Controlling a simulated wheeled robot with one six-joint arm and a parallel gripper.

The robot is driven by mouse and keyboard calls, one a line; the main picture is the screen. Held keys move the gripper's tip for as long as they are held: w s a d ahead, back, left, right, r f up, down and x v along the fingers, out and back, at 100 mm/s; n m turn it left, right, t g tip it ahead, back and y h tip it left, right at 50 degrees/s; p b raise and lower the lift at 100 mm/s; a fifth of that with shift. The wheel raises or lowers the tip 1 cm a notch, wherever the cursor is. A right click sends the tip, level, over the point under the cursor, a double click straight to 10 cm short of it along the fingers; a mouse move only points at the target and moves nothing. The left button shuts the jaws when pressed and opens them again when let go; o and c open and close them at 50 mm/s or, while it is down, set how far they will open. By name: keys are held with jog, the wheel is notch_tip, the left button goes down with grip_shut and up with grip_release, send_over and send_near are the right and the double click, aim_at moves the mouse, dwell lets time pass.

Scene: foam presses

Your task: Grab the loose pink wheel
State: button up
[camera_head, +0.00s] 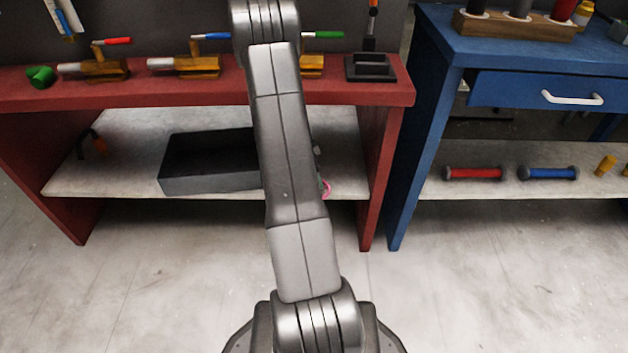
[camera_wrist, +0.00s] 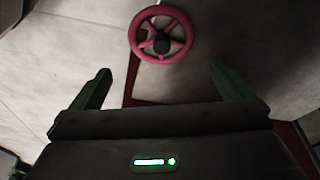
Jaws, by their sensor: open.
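The pink wheel (camera_wrist: 160,35), with spokes and a dark hub, shows whole in the wrist view, top centre. It appears to rest on a pale surface. My gripper (camera_wrist: 160,72) is open and empty; its two dark green fingers stand wide apart, and the wheel lies ahead of them, between their lines and beyond the tips. In the head view only a small pink edge of the wheel (camera_head: 326,188) shows at the front of the red bench's lower shelf. My arm hides the rest of it, and most of my gripper is hidden there.
A black bin (camera_head: 210,178) stands on the lower shelf left of my arm. The red bench top (camera_head: 210,88) above carries several toggle clamps, a green part (camera_head: 40,76) and a black tray (camera_head: 370,68). The bench's right leg (camera_head: 378,170) is close by. A blue bench (camera_head: 410,150) stands right.

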jog(key=shift+w+d+f, duration=0.1)
jog(key=shift+w+f, duration=0.05)
jog(key=shift+f, duration=0.35)
jog(key=b+x, duration=0.1)
jog(key=x, duration=0.1)
jog(key=b+x, duration=0.1)
jog(key=x, duration=0.1)
jog(key=b+x, duration=0.1)
jog(key=x, duration=0.1)
jog(key=shift+a+f, duration=0.3)
jog(key=shift+f, duration=0.05)
jog(key=shift+r, duration=0.1)
jog(key=c, duration=0.9)
jog(key=shift+o, duration=0.2)
